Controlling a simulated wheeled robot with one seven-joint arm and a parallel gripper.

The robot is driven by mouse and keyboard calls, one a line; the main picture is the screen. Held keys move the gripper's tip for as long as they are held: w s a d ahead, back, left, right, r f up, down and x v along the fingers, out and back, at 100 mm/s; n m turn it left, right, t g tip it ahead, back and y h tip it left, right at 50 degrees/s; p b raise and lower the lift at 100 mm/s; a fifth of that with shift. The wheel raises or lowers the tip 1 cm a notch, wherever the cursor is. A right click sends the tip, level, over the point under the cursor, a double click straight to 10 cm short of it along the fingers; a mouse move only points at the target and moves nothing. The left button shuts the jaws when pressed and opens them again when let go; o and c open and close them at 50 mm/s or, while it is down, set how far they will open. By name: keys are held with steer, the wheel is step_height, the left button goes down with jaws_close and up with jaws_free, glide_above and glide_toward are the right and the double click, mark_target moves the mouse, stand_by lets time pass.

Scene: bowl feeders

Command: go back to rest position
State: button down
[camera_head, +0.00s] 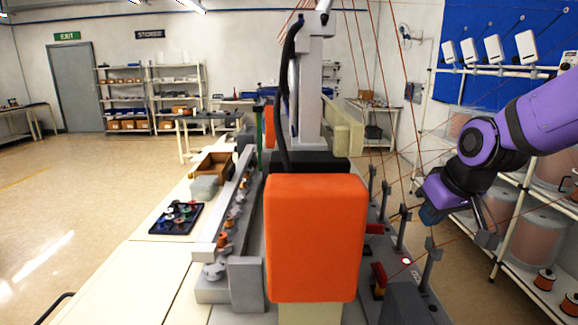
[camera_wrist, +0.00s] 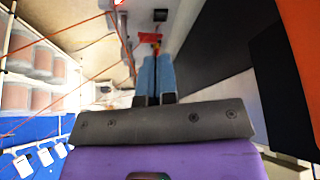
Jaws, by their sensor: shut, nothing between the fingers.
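My gripper (camera_head: 431,214) is at the right in the head view, at the end of my purple arm, pointing down and to the left. It hangs beside the right side of the machine, near the upright grey posts (camera_head: 401,225) and thin red threads. In the wrist view my gripper (camera_wrist: 156,60) shows two blue fingers close together, shut with nothing between them. A red part (camera_wrist: 150,38) appears just beyond the fingertips there; I cannot tell whether they touch.
An orange block (camera_head: 316,238) stands in the middle. Red threads run around my arm. A rack with large spools (camera_head: 502,208) is at the right. A dark tray of small parts (camera_head: 176,218) and a brown box (camera_head: 212,165) lie on the left bench. The floor at far left is clear.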

steer(key=s+d+r+m, duration=0.1)
steer(key=s+r, duration=0.3)
steer(key=s, duration=0.5)
steer(key=s+d+r+m+h, duration=0.1)
steer(key=s+r, duration=0.3)
steer(key=s, duration=0.5)
steer(key=shift+s+d+m+h, duration=0.2)
steer(key=shift+d+m+h, duration=0.1)
steer(key=shift+d+m, duration=0.4)
steer(key=shift+s+d, duration=0.1)
